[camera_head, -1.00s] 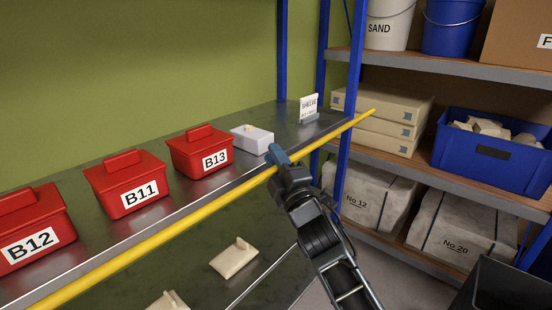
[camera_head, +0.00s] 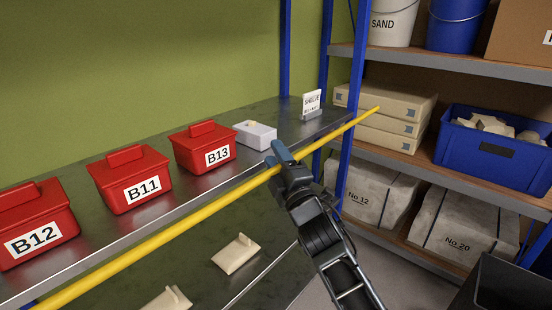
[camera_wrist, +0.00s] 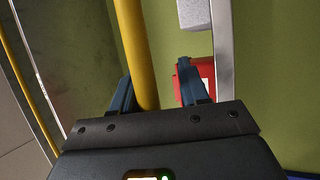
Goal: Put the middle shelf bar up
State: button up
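The yellow bar (camera_head: 185,222) runs along the front edge of the middle shelf (camera_head: 75,251), from the lower left to beyond the blue right post. Its far end (camera_head: 376,109) sticks out past that post. My gripper (camera_head: 281,154) is at the bar, near the white tray. In the wrist view the bar (camera_wrist: 136,50) passes between the two fingers of my gripper (camera_wrist: 157,85). It lies close against the left finger, with a clear gap to the right finger. Whether it touches the left finger I cannot tell.
Red boxes B12 (camera_head: 35,222), B11 (camera_head: 128,180) and B13 (camera_head: 203,150), a white tray (camera_head: 256,134) and a sign (camera_head: 312,102) stand on the shelf. Pale pieces (camera_head: 236,254) lie below. A loaded rack with a blue crate (camera_head: 492,150) stands right. Another yellow bar (camera_wrist: 28,85) shows in the wrist view.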

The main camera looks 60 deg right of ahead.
jog(key=shift+s+a+r+b, duration=0.15)
jog(key=shift+s+a+r, duration=0.15)
jog(key=shift+s+a, duration=0.55)
jog(key=shift+s+a+r+b, duration=0.25)
jog(key=shift+s+a, duration=0.3)
jog(key=shift+s, duration=0.5)
jog(key=shift+s+a+r+b, duration=0.1)
jog(key=shift+s+a+r, duration=0.2)
jog(key=shift+s+a, duration=0.55)
jog(key=o, duration=0.4)
jog(key=shift+s+a+r, duration=0.2)
jog(key=shift+s+a, duration=0.15)
jog(key=shift+s, duration=0.4)
jog(key=c, duration=0.4)
jog(key=shift+f, duration=0.15)
jog(key=shift+s, duration=0.1)
jog(key=b+v, duration=0.4)
jog(key=v, duration=0.3)
jog(key=shift+s+a, duration=0.2)
jog(key=shift+a, duration=0.05)
